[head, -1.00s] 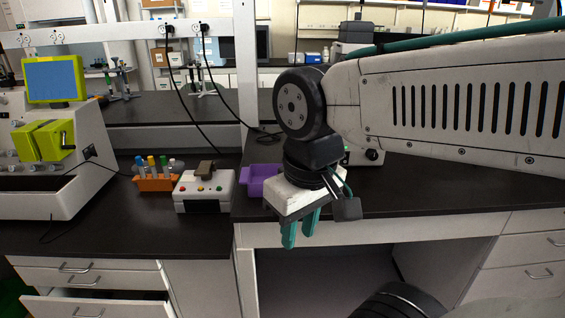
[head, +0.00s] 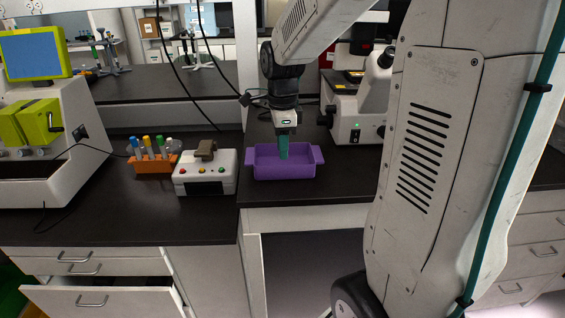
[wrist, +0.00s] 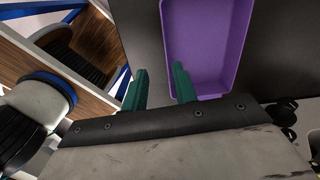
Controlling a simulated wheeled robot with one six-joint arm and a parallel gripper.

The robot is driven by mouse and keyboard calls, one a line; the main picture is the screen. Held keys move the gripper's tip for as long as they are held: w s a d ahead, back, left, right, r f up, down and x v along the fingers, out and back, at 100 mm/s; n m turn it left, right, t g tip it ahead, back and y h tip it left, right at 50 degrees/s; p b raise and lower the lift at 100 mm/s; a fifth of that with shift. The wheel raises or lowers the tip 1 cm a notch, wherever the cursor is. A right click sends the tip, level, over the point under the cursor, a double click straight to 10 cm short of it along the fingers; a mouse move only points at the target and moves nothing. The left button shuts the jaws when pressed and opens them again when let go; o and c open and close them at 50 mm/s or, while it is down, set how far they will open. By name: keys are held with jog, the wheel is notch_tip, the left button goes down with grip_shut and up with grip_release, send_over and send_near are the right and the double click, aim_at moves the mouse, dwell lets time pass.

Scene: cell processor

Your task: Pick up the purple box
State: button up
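The purple box (head: 285,166) is an open tray with a tab at each end, upright on the dark bench near its front edge. My gripper (head: 283,156) points down over it in the head view, with the teal fingers in front of its inside. In the wrist view the box (wrist: 205,45) is at the upper right. There my gripper (wrist: 159,68) is open, with a clear gap between the fingers. One finger overlaps the box; the other is outside its long wall. Nothing is held. Whether the fingers touch the box cannot be told.
A white device with coloured buttons (head: 205,174) stands close left of the box, and an orange rack of tubes (head: 153,162) farther left. A white microscope (head: 358,105) stands behind and to the right. A drawer (head: 95,298) at lower left is pulled out.

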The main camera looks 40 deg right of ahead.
aim_at(285, 179)
jog(key=shift+w+d+f+m, duration=0.15)
jog(key=shift+d+f+m, duration=0.1)
jog(key=shift+f, duration=0.15)
jog(key=shift+w+d+f+m, duration=0.15)
jog(key=shift+f+m, duration=0.1)
jog(key=shift+f, duration=0.1)
jog(key=f, duration=0.7)
jog(key=shift+s+d, duration=0.1)
jog(key=shift+d, duration=0.15)
jog(key=shift+r, duration=0.1)
grip_shut()
